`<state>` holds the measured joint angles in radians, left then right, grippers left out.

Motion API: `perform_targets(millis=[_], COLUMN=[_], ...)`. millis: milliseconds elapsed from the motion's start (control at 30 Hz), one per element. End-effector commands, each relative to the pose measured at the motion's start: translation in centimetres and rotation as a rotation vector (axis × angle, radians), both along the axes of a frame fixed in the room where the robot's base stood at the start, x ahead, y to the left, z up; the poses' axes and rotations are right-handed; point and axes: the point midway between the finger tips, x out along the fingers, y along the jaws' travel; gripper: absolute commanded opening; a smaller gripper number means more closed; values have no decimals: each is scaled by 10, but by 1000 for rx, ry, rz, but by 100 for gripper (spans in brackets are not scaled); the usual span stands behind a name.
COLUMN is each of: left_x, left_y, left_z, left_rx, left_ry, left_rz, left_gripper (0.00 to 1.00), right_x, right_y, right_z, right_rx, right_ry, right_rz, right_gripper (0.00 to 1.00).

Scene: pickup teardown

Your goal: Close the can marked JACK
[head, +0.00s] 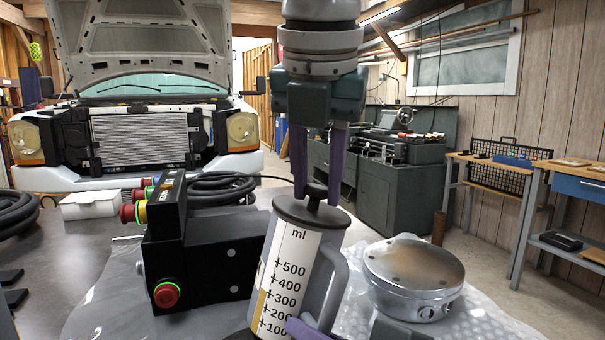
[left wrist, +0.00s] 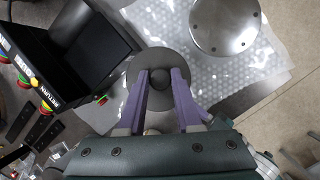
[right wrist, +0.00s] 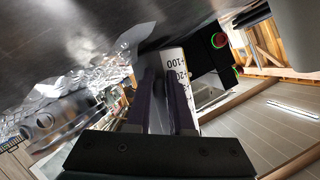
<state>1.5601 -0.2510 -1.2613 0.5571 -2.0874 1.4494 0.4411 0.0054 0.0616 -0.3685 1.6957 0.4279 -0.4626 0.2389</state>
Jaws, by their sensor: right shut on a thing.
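A grey can (head: 292,262) with a white ml scale stands in the middle of the head view, leaning slightly. No JACK marking shows on its visible side. A dark round lid (head: 312,212) with a knob (head: 316,191) covers its top; whether it is fully seated I cannot tell. My left gripper (head: 318,180) is above, its purple fingers open on either side of the knob, as the left wrist view also shows for the knob (left wrist: 157,75). My right gripper (right wrist: 162,85) is shut low on the can's handle (head: 335,275), mostly hidden in the head view.
A black control box (head: 205,255) with red buttons stands close left of the can. A round metal part (head: 415,270) sits on bubble wrap (head: 480,310) at the right. Coiled black hose (head: 225,187) and a white box (head: 90,205) lie behind and left.

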Motion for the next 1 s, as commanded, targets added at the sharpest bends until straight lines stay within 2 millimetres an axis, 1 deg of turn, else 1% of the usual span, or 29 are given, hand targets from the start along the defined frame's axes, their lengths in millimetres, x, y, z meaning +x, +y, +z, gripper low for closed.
perform_targets(millis=[33, 300, 567, 667, 767, 833, 933, 1000], left_x=[0, 0, 0, -1, -4, -9, -17, -25], left_y=[0, 0, 0, 0, 0, 1, 1, 1], left_z=[0, 0, 0, 5, 16, 27, 51, 48], left_rx=[1, 1, 1, 1, 0, 1, 1, 0], left_ry=[0, 0, 0, -1, -4, -5, -7, -2], left_rz=[0, 0, 0, 0, -2, -3, -3, -3], left_gripper=[38, 67, 67, 67, 67, 67, 67, 67], right_x=[-1, -1, -1, -1, -1, -1, -1, -1], right_y=[1, 1, 1, 1, 1, 1, 1, 1], right_z=[-2, -2, -2, -2, -2, -2, -2, -2], right_rx=[1, 1, 1, 1, 1, 1, 1, 0], right_ry=[6, 6, 6, 6, 6, 6, 6, 5], right_rz=[2, 2, 2, 2, 2, 2, 2, 2], right_gripper=[0, 0, 0, 0, 0, 0, 0, 0])
